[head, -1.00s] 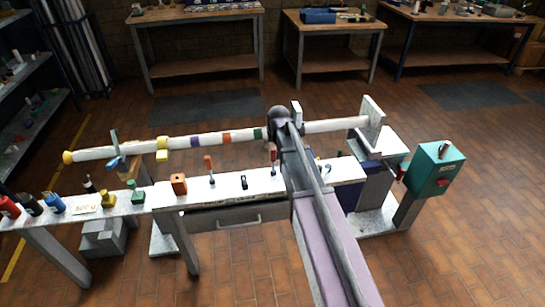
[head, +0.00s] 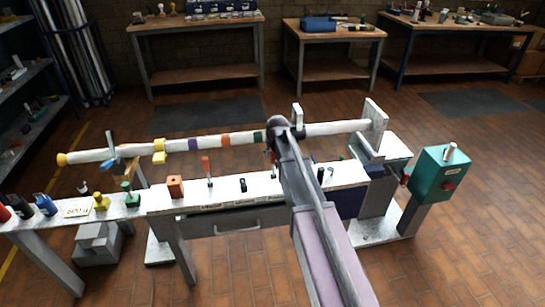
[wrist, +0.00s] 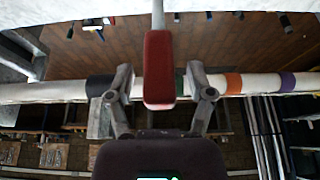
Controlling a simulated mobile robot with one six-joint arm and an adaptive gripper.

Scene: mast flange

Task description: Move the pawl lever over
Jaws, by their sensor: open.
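A lever with a red grip (wrist: 159,70) on a grey rod stands between the two fingers of my gripper (wrist: 163,88) in the wrist view; I take it for the pawl lever. The fingers are spread on both sides of the grip, and I see a gap on each side. In the head view my gripper (head: 279,128) is over the bench by the pale mast (head: 325,128). My arm hides most of the lever there; a bit of red shows beside it.
The mast carries coloured bands and meets an upright plate (head: 375,122) at right. An orange block (head: 175,187) and a small black part (head: 243,185) are on the white bench top (head: 225,193). A teal box (head: 440,174) stands at right. Open floor lies in front.

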